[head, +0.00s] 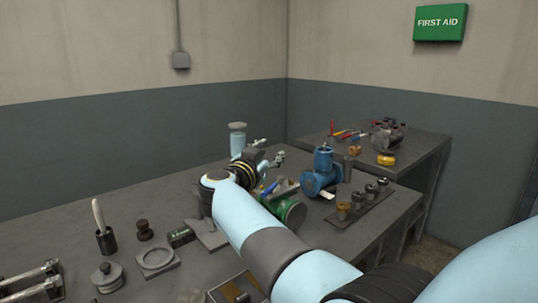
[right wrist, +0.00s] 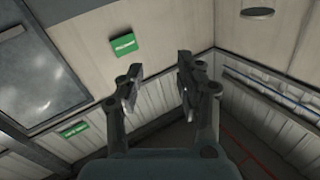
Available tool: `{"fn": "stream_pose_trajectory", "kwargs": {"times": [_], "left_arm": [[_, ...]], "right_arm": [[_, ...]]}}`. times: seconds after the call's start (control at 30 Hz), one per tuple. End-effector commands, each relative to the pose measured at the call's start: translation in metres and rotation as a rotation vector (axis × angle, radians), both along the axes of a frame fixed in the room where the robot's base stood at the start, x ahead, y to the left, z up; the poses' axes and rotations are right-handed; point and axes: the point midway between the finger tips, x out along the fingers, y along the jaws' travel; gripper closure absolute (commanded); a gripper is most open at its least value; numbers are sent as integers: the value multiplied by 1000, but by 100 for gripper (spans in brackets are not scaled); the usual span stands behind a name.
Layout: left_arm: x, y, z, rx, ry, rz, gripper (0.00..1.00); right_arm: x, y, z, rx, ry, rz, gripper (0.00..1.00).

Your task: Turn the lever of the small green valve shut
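The small green valve (head: 292,211) lies on the near grey bench, in the middle of the head view. My right forearm covers its left part. A blue lever-like piece (head: 269,187) shows just above it; I cannot tell whether it belongs to the valve or how it is turned. My right gripper (head: 268,151) is above and behind the valve, apart from it, fingers spread and empty. In the right wrist view the open fingers (right wrist: 160,88) point at the room walls, and no valve shows there. My left gripper is not in view.
A blue pump-like body (head: 321,173) stands right of the green valve. A strip with several small fittings (head: 357,205) lies in front of it. A dark cup (head: 106,241) and a square plate (head: 157,259) are on the left.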

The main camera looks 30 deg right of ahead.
Motion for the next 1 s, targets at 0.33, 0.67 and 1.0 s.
{"fn": "stream_pose_trajectory", "kwargs": {"times": [0.33, 0.67, 1.0], "left_arm": [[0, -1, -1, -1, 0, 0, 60], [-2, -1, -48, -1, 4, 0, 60], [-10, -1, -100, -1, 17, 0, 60]], "right_arm": [[20, 10, 40, 344, -508, 156, 100], [-37, -14, 7, 1014, -1102, 581, 100], [-155, -22, -123, 1267, -914, 695, 100]]}}
